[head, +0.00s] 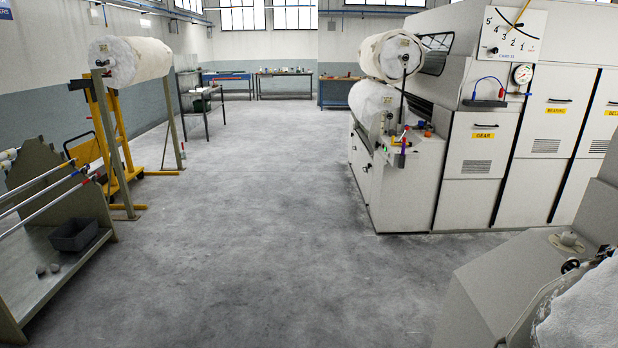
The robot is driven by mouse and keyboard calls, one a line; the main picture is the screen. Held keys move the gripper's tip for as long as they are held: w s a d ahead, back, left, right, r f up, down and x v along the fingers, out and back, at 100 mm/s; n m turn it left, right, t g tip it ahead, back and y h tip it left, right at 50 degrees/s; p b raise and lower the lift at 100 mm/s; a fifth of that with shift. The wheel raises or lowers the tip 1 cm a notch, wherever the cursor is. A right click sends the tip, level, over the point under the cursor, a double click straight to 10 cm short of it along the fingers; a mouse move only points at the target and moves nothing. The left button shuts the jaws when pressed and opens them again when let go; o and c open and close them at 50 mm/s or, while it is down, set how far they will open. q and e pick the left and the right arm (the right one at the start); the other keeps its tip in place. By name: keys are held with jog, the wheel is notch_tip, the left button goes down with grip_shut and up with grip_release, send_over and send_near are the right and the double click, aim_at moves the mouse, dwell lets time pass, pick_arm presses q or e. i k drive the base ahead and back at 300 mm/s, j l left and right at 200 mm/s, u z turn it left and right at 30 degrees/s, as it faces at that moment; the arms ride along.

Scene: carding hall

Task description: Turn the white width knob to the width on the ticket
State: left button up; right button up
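Neither of my grippers is in view. A pale round knob (567,239) sits on the sloping grey machine (487,290) at the lower right; I cannot tell if it is the width knob. A white dial board (514,33) with numbers 1 to 5 and a yellow pointer stands on top of the large machine at the upper right. A small dark knob (494,50) is at its lower left. Small pale labels show on the upper roll (379,55) by the machine and on the roll at the left (131,61); their writing is too small to read.
The large white machine (480,150) with labelled doors fills the right. A yellow trolley (101,140) and a rack with rods (50,215) and a grey bin (74,234) stand left. Workbenches (285,82) line the back. The middle floor (260,220) is clear.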

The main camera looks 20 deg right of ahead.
aim_at(568, 238)
jog(key=i+z, duration=0.3)
jog(key=z, duration=0.15)
jog(key=i+j+z, duration=0.25)
jog(key=z, duration=0.2)
jog(key=i+j+z, duration=0.25)
jog(key=z, duration=0.2)
jog(key=i+z, duration=0.1)
jog(key=z, duration=1.75)
jog(key=i+j+z, duration=0.1)
jog(key=j+z, duration=0.7)
jog(key=j, duration=0.25)
jog(key=j+z, duration=0.4)
jog(key=j, duration=0.15)
